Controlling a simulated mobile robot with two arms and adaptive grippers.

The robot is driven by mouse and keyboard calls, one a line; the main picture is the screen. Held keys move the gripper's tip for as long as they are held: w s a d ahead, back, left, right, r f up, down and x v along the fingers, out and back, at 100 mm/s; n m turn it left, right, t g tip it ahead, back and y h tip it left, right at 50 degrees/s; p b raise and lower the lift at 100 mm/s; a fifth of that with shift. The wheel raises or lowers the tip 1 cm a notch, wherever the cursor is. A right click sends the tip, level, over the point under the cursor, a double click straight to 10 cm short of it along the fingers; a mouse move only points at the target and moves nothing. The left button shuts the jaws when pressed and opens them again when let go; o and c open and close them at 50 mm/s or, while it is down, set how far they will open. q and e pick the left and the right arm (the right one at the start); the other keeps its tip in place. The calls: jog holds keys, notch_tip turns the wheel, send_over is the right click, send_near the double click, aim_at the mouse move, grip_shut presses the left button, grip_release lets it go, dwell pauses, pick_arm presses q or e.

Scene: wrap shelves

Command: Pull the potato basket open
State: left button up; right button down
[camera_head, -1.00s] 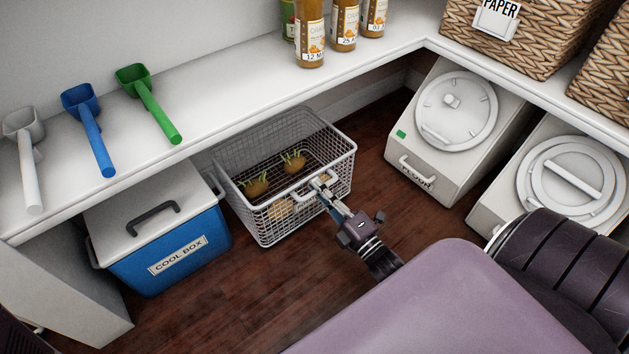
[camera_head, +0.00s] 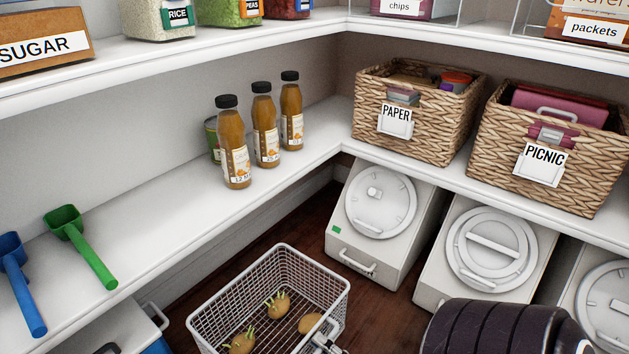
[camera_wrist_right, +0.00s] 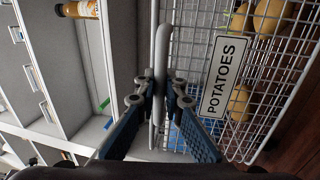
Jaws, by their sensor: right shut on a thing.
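The potato basket (camera_head: 318,268) is a silver wire basket at the bottom of the head view, its lower part cut off. It stands out from under the white shelf, with floor showing behind it. Several potatoes (camera_head: 278,304) with green sprouts lie inside. The right wrist view shows its wire front with a white POTATOES label (camera_wrist_right: 223,78) and a grey bar handle (camera_wrist_right: 161,50). My right gripper (camera_wrist_right: 159,95) is shut on this handle, a finger on each side. In the head view only a bit of it (camera_head: 325,346) shows at the bottom edge. My left gripper is out of view.
The cool box (camera_head: 125,325) stands left of the basket, partly cut off. White bins (camera_head: 378,225) stand to the right. The shelf above holds bottles (camera_head: 265,125), scoops (camera_head: 85,250) and wicker baskets (camera_head: 415,110). Dark wooden floor (camera_head: 290,225) shows behind the basket.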

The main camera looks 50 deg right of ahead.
jog(key=shift+s, duration=0.1)
jog(key=c, duration=2.3)
grip_release()
jog(key=v, duration=1.2)
